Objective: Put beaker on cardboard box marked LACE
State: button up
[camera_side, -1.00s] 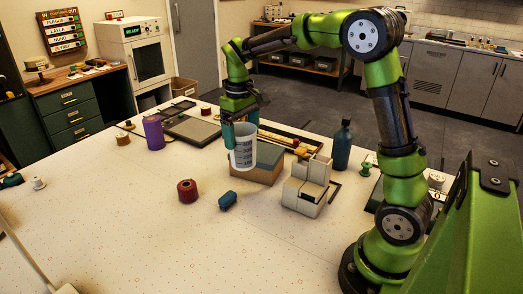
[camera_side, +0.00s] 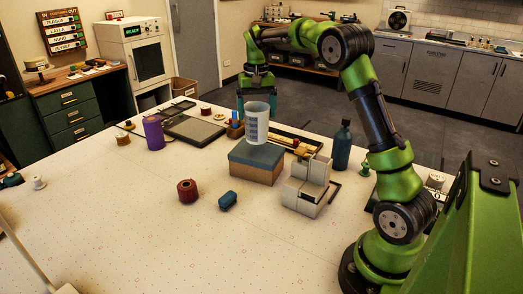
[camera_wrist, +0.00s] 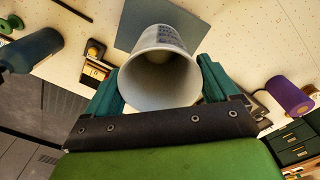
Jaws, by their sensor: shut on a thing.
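The beaker (camera_side: 256,124), white and translucent with printed markings, is upright at the far edge of a cardboard box (camera_side: 254,172) with a blue-grey top. No LACE marking is readable. I cannot tell whether the beaker's base touches the top. My gripper (camera_side: 256,108) is behind the beaker, its teal fingers on either side, shut on it. In the wrist view the beaker (camera_wrist: 160,78) is mouth-on between the fingers (camera_wrist: 160,90). The blue-grey top (camera_wrist: 135,22) shows beyond it.
Grey-white stepped blocks (camera_side: 307,187) stand right of the box, with a teal bottle (camera_side: 342,146) behind. A red spool (camera_side: 187,191) and a blue object (camera_side: 228,200) lie in front. A purple cylinder (camera_side: 153,132) stands left.

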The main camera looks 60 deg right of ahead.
aim_at(257, 121)
jog(key=shift+f, duration=1.8)
jog(key=shift+f, duration=0.2)
jog(key=o, duration=1.1)
jog(key=shift+r, duration=0.1)
